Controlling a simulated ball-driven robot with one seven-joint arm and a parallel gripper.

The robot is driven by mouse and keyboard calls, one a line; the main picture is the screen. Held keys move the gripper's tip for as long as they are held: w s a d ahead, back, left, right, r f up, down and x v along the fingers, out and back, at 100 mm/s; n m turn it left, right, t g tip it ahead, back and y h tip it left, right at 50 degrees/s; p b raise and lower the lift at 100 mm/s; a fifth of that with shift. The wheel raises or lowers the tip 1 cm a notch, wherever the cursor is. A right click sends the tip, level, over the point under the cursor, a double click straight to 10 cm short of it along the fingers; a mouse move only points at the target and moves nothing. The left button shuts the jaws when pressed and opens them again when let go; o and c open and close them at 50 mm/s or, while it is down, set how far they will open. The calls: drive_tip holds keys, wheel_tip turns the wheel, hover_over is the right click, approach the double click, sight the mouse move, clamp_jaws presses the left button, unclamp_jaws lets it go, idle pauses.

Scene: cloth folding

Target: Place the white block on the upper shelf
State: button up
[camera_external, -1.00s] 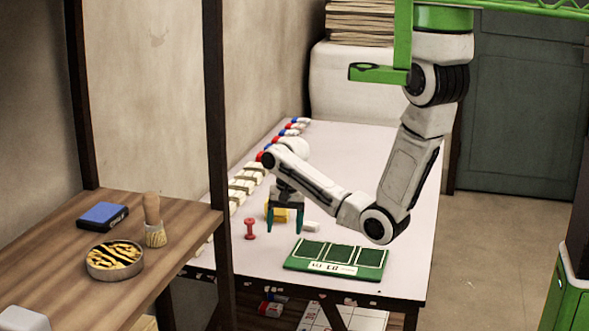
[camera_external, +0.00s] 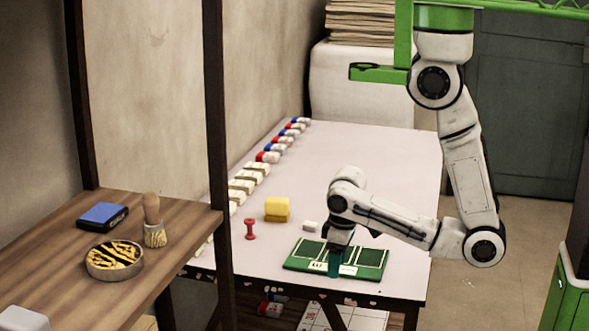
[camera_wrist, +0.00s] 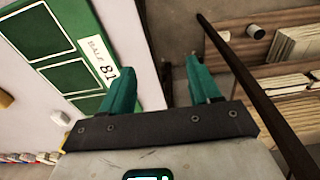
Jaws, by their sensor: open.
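A small white block (camera_external: 310,226) lies on the white table (camera_external: 380,150), just behind the green board; it also shows at the left of the wrist view (camera_wrist: 60,118). A wooden shelf (camera_external: 50,262) stands at the left, above table height; I cannot tell for certain that it is the upper shelf. My gripper (camera_external: 335,268) points down over the green board, to the right of and nearer than the white block. In the wrist view, the teal fingers (camera_wrist: 158,68) are apart with nothing between them, near the board's edge.
The green board (camera_external: 300,257) lies near the table's front edge. A yellow block (camera_external: 277,209) and red peg (camera_external: 250,229) are left of the white block. A blue box (camera_external: 102,215), round dish (camera_external: 114,262) and brush (camera_external: 154,222) occupy the shelf. A dark post (camera_external: 216,130) rises beside it.

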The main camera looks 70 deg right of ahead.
sight(311, 224)
drive_tip(key=shift+w, duration=0.1)
